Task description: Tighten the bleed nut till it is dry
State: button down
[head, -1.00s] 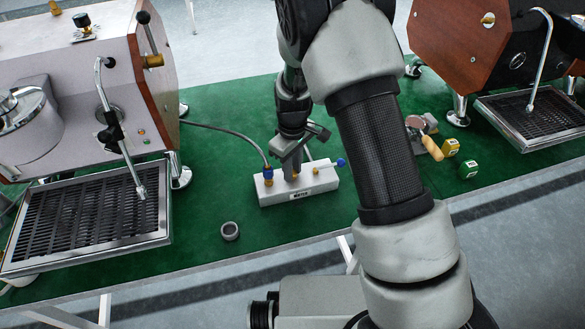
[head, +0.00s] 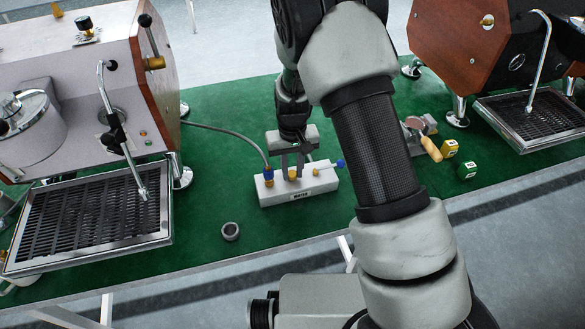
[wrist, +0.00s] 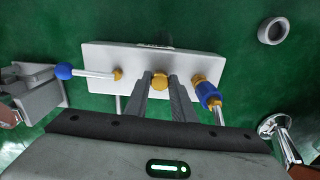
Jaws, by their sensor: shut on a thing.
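The bleed nut is a small brass nut (head: 292,174) on top of a white block labelled WATER (head: 274,196). In the wrist view, the nut (wrist: 160,80) sits mid-block (wrist: 130,58) between my two fingertips. My gripper (head: 292,168) reaches down from above and is shut on the nut. A blue-collared brass fitting (head: 268,175) with a hose is at the block's left end in the head view. A blue-tipped lever (head: 340,163) and its brass stem are at the right end. No water shows around the nut, but the view is too small to be sure.
A steel ring (head: 230,230) lies on the green mat (head: 215,190) in front of the block. Espresso machines stand left (head: 75,90) and right (head: 465,45).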

aim_at(292, 174)
jog(key=m, duration=0.3)
jog(key=shift+m+p, duration=0.3)
jog(key=shift+p, duration=0.05)
jog(key=shift+m+p, duration=0.35)
jog(key=shift+m, duration=1.45)
jog(key=c, duration=1.5)
grip_release()
jog(key=shift+r, duration=0.1)
notch_tip(292, 174, up, 17)
jog(key=p, duration=0.2)
jog(key=shift+r+p, duration=0.15)
jog(key=shift+p, duration=0.15)
